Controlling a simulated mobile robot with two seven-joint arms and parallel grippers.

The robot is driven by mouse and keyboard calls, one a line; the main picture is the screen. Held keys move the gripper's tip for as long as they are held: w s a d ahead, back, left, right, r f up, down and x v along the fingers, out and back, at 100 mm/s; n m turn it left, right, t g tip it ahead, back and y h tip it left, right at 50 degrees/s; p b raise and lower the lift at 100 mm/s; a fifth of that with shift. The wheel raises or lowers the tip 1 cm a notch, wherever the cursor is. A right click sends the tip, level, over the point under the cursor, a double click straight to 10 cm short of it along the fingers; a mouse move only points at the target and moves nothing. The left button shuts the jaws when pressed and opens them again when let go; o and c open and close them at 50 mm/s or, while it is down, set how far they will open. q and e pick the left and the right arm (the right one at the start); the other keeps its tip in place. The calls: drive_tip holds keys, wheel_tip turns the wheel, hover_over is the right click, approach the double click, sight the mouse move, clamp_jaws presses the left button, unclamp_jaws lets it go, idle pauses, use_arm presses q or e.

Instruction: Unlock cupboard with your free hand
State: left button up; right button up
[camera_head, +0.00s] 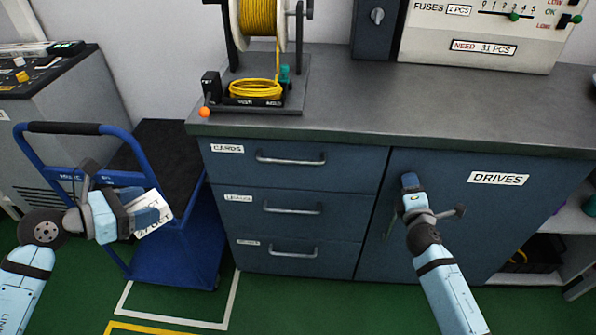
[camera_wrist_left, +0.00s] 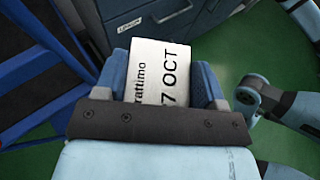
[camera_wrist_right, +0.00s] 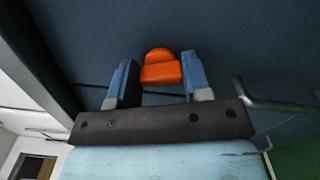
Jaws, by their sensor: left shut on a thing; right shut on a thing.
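The cupboard (camera_head: 500,225) is a dark blue door labelled DRIVES (camera_head: 498,178), closed, at the right of the counter. My right gripper (camera_head: 411,185) is at the upper left part of this door. In the right wrist view an orange knob (camera_wrist_right: 161,68) sits between its fingers, which are shut on it; the head view hides the knob behind the gripper. My left gripper (camera_head: 148,210) is shut on a white card (camera_head: 156,222) at the left, in front of the blue trolley. The left wrist view shows the card (camera_wrist_left: 160,75) printed "7 OCT".
Left of the door is a stack of drawers (camera_head: 222,170) with bar handles. A grey door handle (camera_wrist_right: 285,106) is beside the right gripper. A blue trolley (camera_head: 180,250) stands at the left. A yellow cable reel (camera_head: 258,18) stands on the counter (camera_head: 350,105).

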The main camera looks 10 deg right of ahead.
use_arm(q)
drive_tip(key=shift+f, duration=0.25)
use_arm(e)
drive_tip(key=shift+f+m, duration=0.1)
drive_tip(key=shift+m, duration=2)
drive_tip(key=o, duration=0.9)
use_arm(q)
drive_tip(key=shift+s, duration=0.1)
